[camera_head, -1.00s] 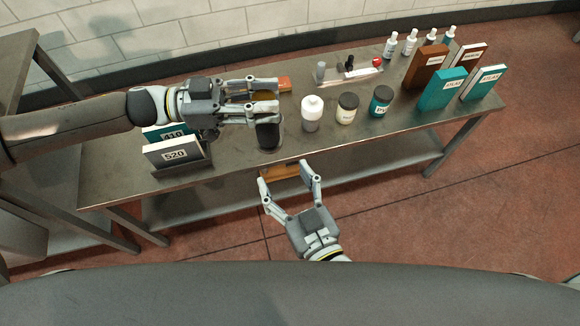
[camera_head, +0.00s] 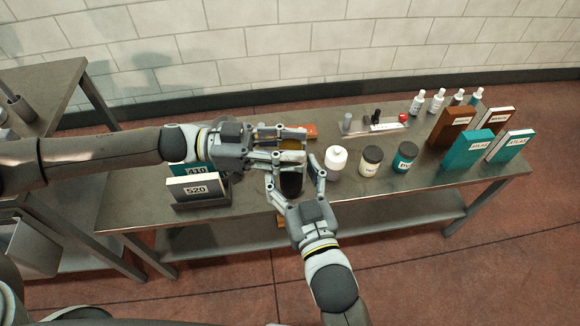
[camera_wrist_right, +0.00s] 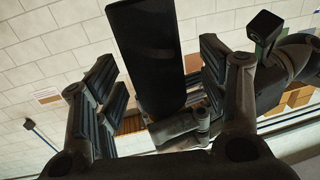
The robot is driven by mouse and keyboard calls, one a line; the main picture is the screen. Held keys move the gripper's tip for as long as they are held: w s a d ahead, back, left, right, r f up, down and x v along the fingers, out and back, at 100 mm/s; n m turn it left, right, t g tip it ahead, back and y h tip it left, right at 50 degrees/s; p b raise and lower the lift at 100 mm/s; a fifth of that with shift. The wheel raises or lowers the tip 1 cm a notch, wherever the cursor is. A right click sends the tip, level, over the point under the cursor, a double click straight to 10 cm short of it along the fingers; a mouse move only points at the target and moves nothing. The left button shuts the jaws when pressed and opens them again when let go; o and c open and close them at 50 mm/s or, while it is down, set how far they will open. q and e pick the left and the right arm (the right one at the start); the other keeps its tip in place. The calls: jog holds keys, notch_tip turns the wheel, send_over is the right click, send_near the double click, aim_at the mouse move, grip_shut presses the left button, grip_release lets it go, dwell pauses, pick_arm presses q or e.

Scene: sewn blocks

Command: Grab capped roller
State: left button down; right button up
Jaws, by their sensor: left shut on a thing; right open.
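The dark cylinder (camera_head: 291,184), which seems to be the capped roller, hangs over the table's front edge with its dark end toward me. My left gripper (camera_head: 293,145) is shut on its far part, where some amber shows between the fingers. My right gripper (camera_head: 292,172) is open, with its fingers on either side of the dark end. In the right wrist view the black cylinder (camera_wrist_right: 146,50) stands between the two open fingers, with gaps on both sides. The fingers hide much of the roller's far part.
A white-capped jar (camera_head: 336,160) stands just right of my grippers, with two more jars (camera_head: 370,161) beyond. Block-like books labelled 520 (camera_head: 199,189) stand under my left arm. Dropper bottles (camera_head: 437,102) and box-like books (camera_head: 468,150) fill the table's right end.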

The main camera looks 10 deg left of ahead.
pick_arm(q)
jog(key=shift+r, duration=0.1)
pick_arm(e)
jog(key=shift+x, duration=0.85)
jog(key=c, duration=1.2)
pick_arm(q)
jog(key=c, duration=1.5)
grip_release()
pick_arm(e)
jog(key=shift+r, duration=0.1)
jog(key=shift+c, duration=0.9)
pick_arm(q)
jog(key=o, duration=0.6)
